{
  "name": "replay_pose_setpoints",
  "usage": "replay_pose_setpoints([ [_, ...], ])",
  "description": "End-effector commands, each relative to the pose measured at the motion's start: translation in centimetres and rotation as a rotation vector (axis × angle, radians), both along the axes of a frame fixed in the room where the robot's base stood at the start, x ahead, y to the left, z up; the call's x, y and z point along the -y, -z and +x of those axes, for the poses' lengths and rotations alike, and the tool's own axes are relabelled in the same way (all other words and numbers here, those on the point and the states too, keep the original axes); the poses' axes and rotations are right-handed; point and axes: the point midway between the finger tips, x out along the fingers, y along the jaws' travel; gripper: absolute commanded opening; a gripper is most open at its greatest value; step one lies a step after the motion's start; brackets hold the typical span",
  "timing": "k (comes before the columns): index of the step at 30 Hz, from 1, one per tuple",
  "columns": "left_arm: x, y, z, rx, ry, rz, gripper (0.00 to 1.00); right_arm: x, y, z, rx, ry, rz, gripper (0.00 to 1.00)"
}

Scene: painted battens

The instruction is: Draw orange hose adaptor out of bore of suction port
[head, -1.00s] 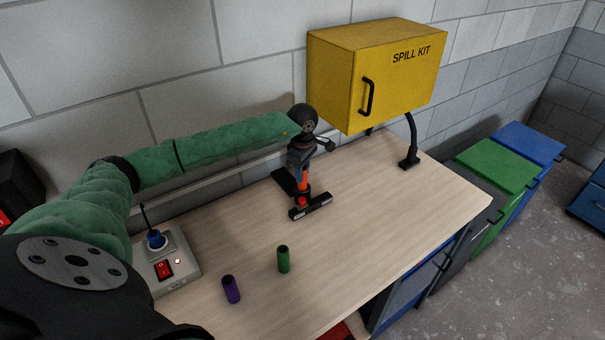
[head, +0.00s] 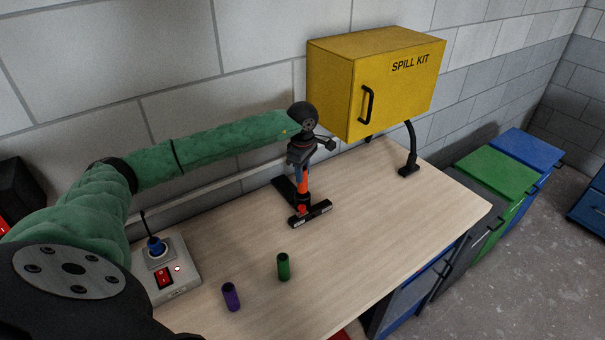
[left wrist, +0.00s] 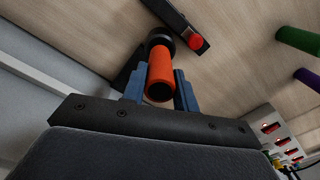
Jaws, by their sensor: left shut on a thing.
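The orange hose adaptor (head: 304,185) stands upright over the black suction port (head: 318,211) on the bench. In the left wrist view the adaptor (left wrist: 160,72) is an orange tube, its near end open and dark. Its far end meets the black ring of the port (left wrist: 160,37); how deep it sits in the bore is hidden. My left gripper (head: 302,176) comes from above, and its blue fingers (left wrist: 160,90) are shut on the adaptor from both sides. A red knob (left wrist: 195,42) sits on the port's black bar. My right gripper is out of view.
A grey switch box (head: 178,272) is at left. The bench right of the port is clear.

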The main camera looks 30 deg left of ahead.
Motion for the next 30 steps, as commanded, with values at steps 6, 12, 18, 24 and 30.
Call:
replay_pose_setpoints([
  [6,0.0,-0.1,0.0,0.000,0.000,0.000,0.06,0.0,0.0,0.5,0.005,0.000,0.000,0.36],
  [12,0.0,0.0,0.0,0.000,0.000,0.000,0.06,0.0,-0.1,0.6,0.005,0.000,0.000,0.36],
  [18,0.0,-0.3,0.0,0.000,0.000,0.000,0.06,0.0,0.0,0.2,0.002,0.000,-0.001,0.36],
  [24,0.0,-1.4,0.0,0.000,0.001,-0.001,0.06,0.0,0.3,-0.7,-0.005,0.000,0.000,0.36],
  [30,0.0,-2.7,0.0,0.001,0.001,0.000,0.06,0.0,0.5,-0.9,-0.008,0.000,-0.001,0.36],
])
